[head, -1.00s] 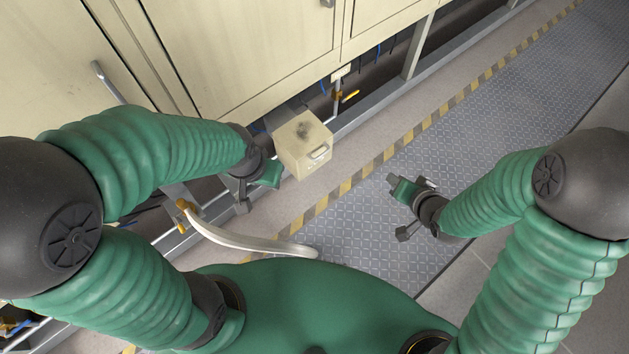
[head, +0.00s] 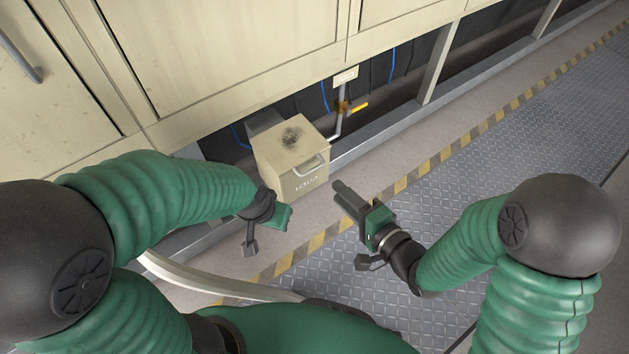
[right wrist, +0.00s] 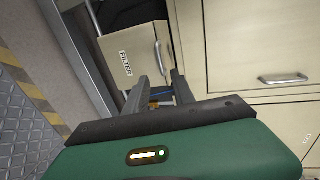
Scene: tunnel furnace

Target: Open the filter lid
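The filter (head: 290,160) is a cream box with a dark smudge on its top, a metal handle (head: 308,167) and a label on its front. Its lid looks shut. In the right wrist view the filter (right wrist: 132,62) shows its label beyond the fingers, with the handle beside it. My right gripper (head: 340,193) is just right of and in front of the box, apart from it, its two fingers pointing toward the box. They stand apart with nothing between them in the right wrist view. My left gripper (head: 281,216) is below the box; its fingers do not show clearly.
Cream cabinets (head: 220,60) stand behind the box above a grey rail (head: 375,138). A yellow valve handle (head: 358,106) and blue cables are right of the box. A pale curved hose (head: 205,282) lies low at the left. The patterned floor plate (head: 475,180) at the right is clear.

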